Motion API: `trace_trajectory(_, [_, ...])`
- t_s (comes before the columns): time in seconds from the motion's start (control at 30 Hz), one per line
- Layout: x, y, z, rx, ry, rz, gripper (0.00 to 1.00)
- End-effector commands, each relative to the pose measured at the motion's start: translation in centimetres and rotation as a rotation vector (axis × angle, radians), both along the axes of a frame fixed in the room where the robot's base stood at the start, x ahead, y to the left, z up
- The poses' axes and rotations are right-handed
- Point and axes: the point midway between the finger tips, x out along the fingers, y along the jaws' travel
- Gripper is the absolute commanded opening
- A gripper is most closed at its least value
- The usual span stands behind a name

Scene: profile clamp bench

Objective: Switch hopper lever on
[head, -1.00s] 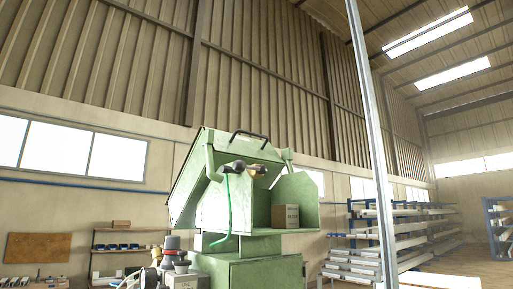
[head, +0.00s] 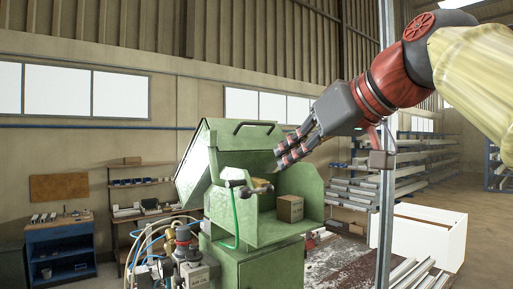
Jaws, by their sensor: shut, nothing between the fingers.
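The green hopper machine (head: 215,165) stands in the middle of the head view, with its lid tilted up at the left and an open bay at the right. A small lever-like fitting (head: 258,188) with a brownish handle sits at the front of the bay, beside a green hose (head: 236,220). I cannot tell its switch position. My gripper (head: 280,160) reaches in from the upper right with its fingers shut and empty. Its fingertips appear above and slightly right of the fitting, apart from it in the picture; the depth between them is unclear.
A cardboard box (head: 290,208) sits in the bay. A black handle (head: 253,124) is on the machine's top edge. Hoses and valves (head: 180,250) crowd the lower left. A metal post (head: 387,200) stands at the right, before a white crate (head: 430,235). Shelves line the back wall.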

Motion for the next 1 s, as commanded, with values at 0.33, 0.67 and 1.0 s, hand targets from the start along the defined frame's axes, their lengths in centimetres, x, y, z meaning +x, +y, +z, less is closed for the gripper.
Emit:
trace_trajectory(0.33, [0.1,0.6,3.9,-0.006,-0.049,0.042,0.0])
trace_trajectory(0.67, [0.8,1.1,3.5,-0.005,-0.048,0.043,0.0])
trace_trajectory(1.0, [5.3,4.1,1.0,-0.005,-0.044,0.043,0.0])
